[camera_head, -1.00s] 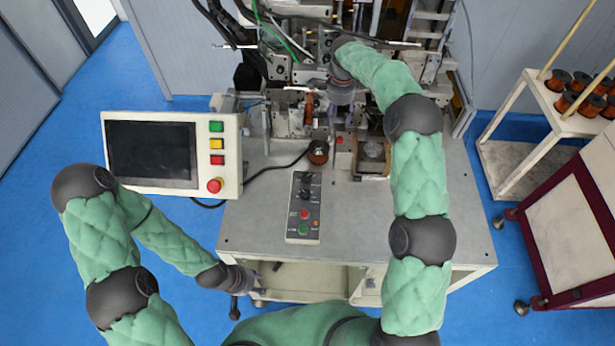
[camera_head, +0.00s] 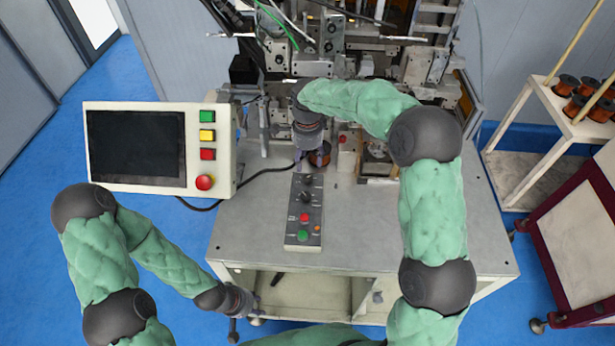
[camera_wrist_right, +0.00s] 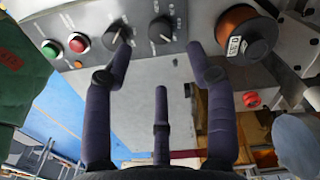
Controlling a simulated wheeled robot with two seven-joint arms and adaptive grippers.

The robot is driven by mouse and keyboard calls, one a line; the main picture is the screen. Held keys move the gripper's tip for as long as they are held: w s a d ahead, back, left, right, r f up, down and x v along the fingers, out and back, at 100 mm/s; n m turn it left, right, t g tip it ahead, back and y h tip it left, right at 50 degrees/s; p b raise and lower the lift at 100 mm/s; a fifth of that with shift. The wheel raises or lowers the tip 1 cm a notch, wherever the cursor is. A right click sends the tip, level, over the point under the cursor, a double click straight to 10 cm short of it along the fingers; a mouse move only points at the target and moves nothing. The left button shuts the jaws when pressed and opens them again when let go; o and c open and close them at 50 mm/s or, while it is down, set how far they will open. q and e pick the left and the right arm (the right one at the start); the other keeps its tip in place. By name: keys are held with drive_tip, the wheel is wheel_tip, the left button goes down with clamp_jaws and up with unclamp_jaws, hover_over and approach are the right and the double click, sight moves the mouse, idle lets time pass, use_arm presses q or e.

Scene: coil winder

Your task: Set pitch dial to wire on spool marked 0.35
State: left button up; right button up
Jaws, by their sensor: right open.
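The control box (camera_head: 303,228) lies on the machine table and bears two black dials, a far one (camera_head: 307,180) and a near one (camera_head: 305,196). Both dials also show in the right wrist view (camera_wrist_right: 160,31); their lettering is too small to read. A copper wire spool (camera_head: 320,158) stands just beyond the box; it shows in the right wrist view (camera_wrist_right: 247,32) with a white label that I cannot read surely. My right gripper (camera_head: 312,163) is open and empty, above the spool and the far end of the box. My left gripper (camera_head: 241,302) is low at the table's front edge, its fingers unclear.
A screen panel (camera_head: 135,148) with coloured buttons stands at the left. The winding machine (camera_head: 350,65) fills the back. Several more spools (camera_head: 575,100) stand on a rack at the right. Red and green buttons (camera_head: 303,235) sit near the dials. The table's front right is clear.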

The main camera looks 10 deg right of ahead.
sight(308, 177)
wheel_tip(308, 177, down, 8)
drive_tip(key=shift+f, duration=0.2)
drive_tip(key=shift+c, duration=0.3)
clamp_jaws()
